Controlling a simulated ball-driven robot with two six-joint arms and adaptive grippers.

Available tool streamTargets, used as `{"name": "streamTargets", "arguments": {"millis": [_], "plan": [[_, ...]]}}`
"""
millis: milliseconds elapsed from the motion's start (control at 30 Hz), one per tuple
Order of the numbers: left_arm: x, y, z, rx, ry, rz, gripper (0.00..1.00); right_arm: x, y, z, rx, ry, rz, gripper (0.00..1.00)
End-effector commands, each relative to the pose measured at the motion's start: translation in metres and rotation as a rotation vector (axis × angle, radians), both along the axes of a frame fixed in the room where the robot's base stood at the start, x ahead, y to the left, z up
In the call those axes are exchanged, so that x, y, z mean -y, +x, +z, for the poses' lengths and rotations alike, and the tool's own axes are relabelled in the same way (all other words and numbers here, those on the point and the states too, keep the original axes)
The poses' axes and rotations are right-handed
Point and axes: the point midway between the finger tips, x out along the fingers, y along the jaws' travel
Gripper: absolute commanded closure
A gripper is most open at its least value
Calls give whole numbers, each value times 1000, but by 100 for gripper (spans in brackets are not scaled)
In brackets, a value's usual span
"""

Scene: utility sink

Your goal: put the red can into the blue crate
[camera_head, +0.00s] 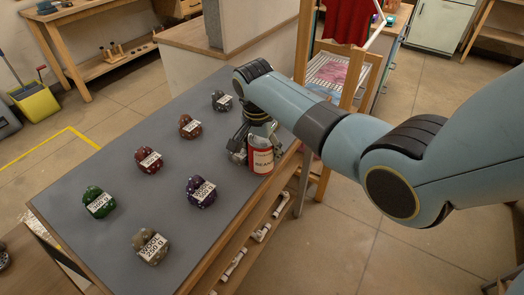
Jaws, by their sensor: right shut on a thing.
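The red can (262,159) has a white label with red lettering and stands upright at the right edge of the grey tabletop. My right gripper (249,143) is shut on the red can from above and behind, and its fingers are partly hidden by the can and by my own arm. I cannot tell whether the can's base touches the tabletop. I see no blue crate in this view. My left gripper is not in view.
White pipe pieces (262,232) lie on the shelf below.

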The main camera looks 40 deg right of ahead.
Motion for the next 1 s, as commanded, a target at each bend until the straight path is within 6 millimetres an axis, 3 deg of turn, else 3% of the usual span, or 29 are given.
{"name": "streamTargets", "arguments": {"millis": [233,400,800,1000], "plan": [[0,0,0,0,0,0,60,0,1,11,2,0,0,70],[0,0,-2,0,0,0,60,0,2,41,7,0,1,70],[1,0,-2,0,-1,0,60,42,-78,92,1,-5,1,70],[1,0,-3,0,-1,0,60,52,-99,107,1,-2,0,70]]}}
